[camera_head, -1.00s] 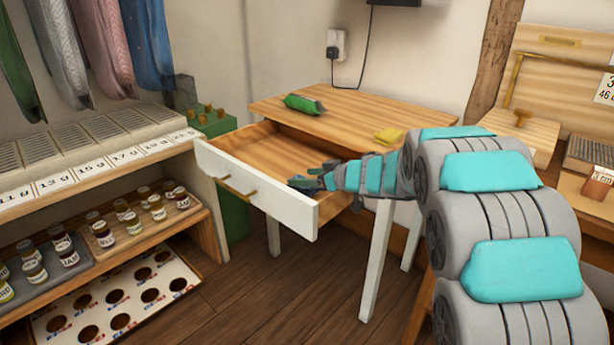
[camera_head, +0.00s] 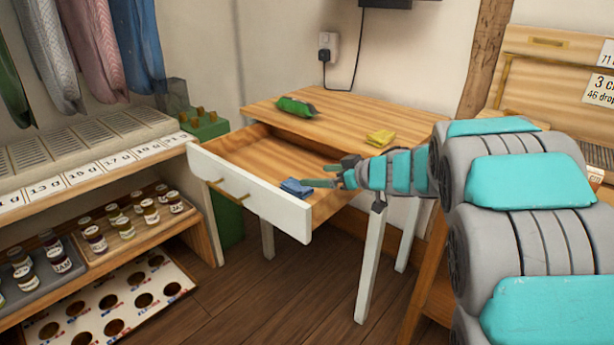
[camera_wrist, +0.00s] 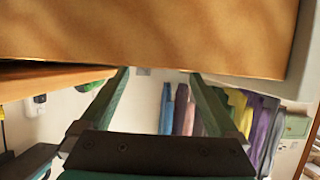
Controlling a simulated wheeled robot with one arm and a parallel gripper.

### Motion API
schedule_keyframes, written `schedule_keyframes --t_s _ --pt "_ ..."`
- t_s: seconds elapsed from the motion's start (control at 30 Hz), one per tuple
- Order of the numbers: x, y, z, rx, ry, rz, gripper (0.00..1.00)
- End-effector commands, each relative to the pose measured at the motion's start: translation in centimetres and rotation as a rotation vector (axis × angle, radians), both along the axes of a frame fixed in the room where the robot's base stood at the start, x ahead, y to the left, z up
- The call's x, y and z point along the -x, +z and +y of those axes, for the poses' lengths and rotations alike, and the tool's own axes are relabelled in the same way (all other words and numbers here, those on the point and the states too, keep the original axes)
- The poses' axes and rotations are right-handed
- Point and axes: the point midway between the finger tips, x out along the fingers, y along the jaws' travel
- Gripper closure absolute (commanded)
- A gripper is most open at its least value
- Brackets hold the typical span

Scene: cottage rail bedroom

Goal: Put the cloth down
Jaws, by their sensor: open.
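A folded blue cloth (camera_head: 296,188) lies in the open drawer (camera_head: 250,202), near its front right corner. My gripper (camera_head: 322,176) is open and empty just to the right of the cloth, with its fingers pointing toward it. In the wrist view my gripper (camera_wrist: 160,82) shows two spread fingers with nothing between them. The cloth does not show in the wrist view. A folded yellow cloth (camera_head: 380,138) lies on the table top (camera_head: 340,122), behind my gripper.
A green object (camera_head: 296,106) lies at the back left of the table. Shelves with small jars (camera_head: 96,239) stand at the left. A green crate with bottles (camera_head: 205,126) is beside the drawer. A wooden cabinet (camera_head: 555,70) is at the right. Most of the drawer is bare.

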Motion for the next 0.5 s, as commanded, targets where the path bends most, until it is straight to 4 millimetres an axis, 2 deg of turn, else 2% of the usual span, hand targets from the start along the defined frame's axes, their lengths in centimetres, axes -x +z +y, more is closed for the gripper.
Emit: schedule_keyframes --t_s 0.03,0.2,0.5 --pt "0.5 0.4 -0.9 0.001 -0.005 -0.001 0.04" --pt "1.8 1.3 -2.4 0.002 -0.003 -0.001 0.04" --pt "2.5 1.6 -3.1 0.001 0.000 0.001 0.04"
